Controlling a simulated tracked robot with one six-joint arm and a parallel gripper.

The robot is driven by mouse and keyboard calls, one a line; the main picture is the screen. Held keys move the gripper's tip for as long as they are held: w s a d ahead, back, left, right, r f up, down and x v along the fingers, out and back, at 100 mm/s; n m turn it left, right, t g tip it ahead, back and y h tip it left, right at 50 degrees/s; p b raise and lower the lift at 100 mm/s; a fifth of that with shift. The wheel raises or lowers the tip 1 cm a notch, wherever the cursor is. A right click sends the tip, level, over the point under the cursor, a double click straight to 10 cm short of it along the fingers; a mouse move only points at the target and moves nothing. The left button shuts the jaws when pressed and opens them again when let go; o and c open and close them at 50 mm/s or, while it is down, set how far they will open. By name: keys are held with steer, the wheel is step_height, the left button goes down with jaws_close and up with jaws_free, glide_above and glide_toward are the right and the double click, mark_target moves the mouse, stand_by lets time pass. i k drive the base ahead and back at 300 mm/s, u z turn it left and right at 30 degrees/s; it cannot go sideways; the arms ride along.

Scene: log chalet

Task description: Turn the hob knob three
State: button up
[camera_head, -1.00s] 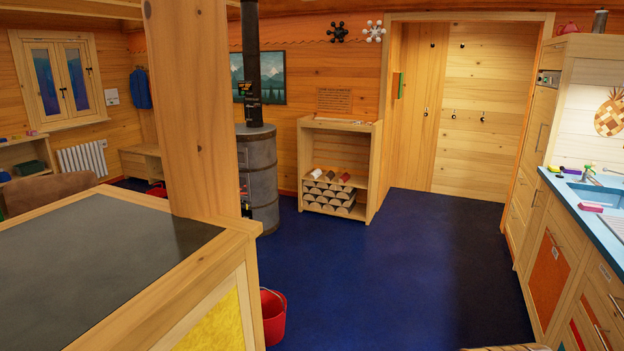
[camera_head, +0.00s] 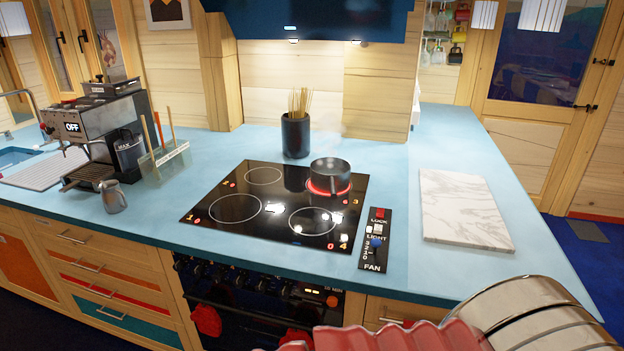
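The black glass hob (camera_head: 275,205) is set in the blue worktop, with ring zones marked 1 to 4. Zone 3, at the back right, glows red under a dark pot (camera_head: 330,172). Below the worktop edge, a row of dark knobs (camera_head: 262,287) runs along the black front panel. Their labels are too small to read, so I cannot tell which knob is three or how it is set. My gripper is not in view; what seems to be part of my arm covers the bottom right.
A switch strip (camera_head: 376,240) marked LOCK, LIGHT and FAN lies right of the hob, then a marble board (camera_head: 463,207). A coffee machine (camera_head: 97,130) and metal jug (camera_head: 112,196) stand left. Red cloth-like items (camera_head: 206,320) hang below the knobs.

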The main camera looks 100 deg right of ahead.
mark_target(218, 275)
steer(key=z, duration=3.5)
